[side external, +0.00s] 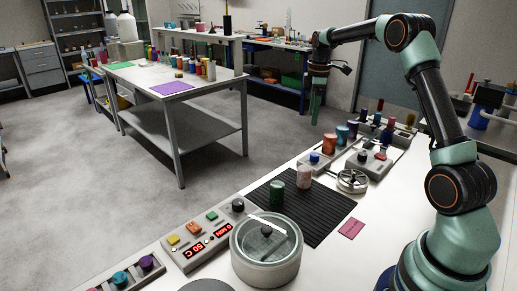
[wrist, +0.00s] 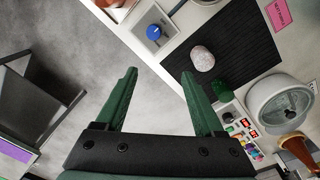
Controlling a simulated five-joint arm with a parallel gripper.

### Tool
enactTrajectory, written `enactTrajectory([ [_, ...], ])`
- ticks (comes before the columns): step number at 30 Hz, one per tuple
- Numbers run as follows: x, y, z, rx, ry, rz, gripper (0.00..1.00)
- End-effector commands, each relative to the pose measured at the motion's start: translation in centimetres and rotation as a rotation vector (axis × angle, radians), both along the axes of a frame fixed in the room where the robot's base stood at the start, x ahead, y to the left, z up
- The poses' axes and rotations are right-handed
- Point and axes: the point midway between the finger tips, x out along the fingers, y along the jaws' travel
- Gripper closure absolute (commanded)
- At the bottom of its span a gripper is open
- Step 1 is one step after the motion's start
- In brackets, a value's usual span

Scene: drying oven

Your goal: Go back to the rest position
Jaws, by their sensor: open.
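My gripper (side external: 316,108) hangs with its fingers pointing down, raised beyond the far edge of the white bench in the side view. In the wrist view, its two green fingers (wrist: 158,74) are spread apart with nothing between them. A round, grey, glass-lidded vessel (side external: 266,250) stands at the front of the bench, lid on. A control panel (side external: 205,235) beside it has coloured buttons and a red display reading 50 C. The vessel also shows at right in the wrist view (wrist: 283,103).
A black ribbed mat (side external: 322,212) holds a green cylinder (side external: 276,196) and a pale speckled piece (side external: 304,176). A pink card (side external: 351,228), a handwheel (side external: 352,180) and several coloured cylinders stand near. A separate table (side external: 182,125) is behind; floor lies between.

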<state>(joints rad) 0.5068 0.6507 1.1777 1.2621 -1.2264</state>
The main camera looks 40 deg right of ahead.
Motion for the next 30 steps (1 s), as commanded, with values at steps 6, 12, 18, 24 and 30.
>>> enactTrajectory([
  [6,-1.5,6.9,5.2,-0.020,-0.098,-0.140,0.30],
  [12,-4.4,12.6,8.1,-0.006,-0.189,-0.273,0.30],
  [18,-8.3,17.7,9.3,0.035,-0.279,-0.406,0.30],
  [24,-12.6,21.9,8.8,0.103,-0.362,-0.535,0.30],
  [30,-16.0,24.5,7.3,0.178,-0.418,-0.641,0.30],
])
